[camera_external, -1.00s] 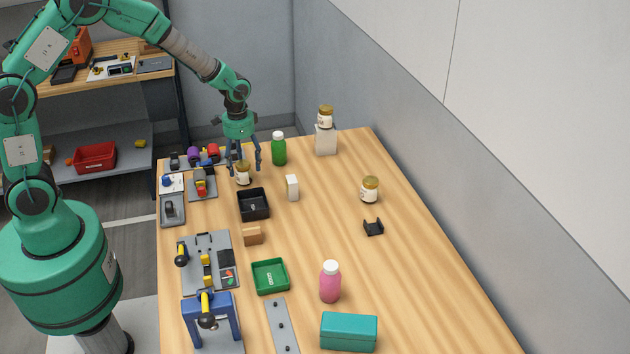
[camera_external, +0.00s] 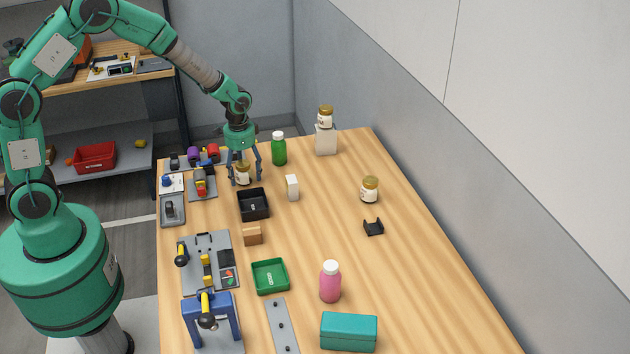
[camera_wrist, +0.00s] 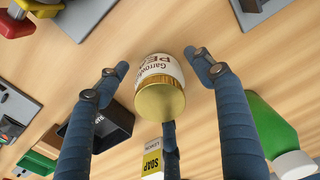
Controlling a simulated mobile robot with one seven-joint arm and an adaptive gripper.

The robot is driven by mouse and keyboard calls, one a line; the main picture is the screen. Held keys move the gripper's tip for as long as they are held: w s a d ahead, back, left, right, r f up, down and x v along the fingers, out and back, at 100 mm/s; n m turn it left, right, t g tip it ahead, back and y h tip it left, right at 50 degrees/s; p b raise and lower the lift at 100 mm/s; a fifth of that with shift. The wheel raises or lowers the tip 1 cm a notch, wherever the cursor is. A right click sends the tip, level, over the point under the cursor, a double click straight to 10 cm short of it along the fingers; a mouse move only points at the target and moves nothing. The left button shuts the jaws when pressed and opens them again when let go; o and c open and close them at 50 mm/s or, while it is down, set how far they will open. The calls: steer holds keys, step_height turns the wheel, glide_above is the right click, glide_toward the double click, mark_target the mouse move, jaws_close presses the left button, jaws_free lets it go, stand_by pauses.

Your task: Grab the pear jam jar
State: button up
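The pear jam jar (camera_wrist: 161,85) has a gold lid and a white label reading "PE..." in the wrist view. It stands on the wooden table, and in the external view the jar (camera_external: 243,174) is at the far left part of the table. My gripper (camera_external: 244,177) is down around it, pointing downward. In the wrist view my gripper (camera_wrist: 158,85) has its fingers spread, with the jar between them and visible gaps on both sides. Two similar gold-lidded jars stand elsewhere: one on a white block (camera_external: 325,117), one on the right (camera_external: 370,189). Their labels are too small to read.
A black bin (camera_external: 254,205), a white soap box (camera_external: 292,187) and a green bottle (camera_external: 279,149) stand close to my gripper. Grey trays with parts (camera_external: 202,186) lie to its left. The table's right middle is mostly clear.

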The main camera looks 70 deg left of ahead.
steer(key=c, duration=1.3)
steer(key=shift+r, duration=0.15)
step_height(320, 180, up, 10)
steer(key=shift+f+p, duration=0.1)
steer(key=shift+p, duration=1)
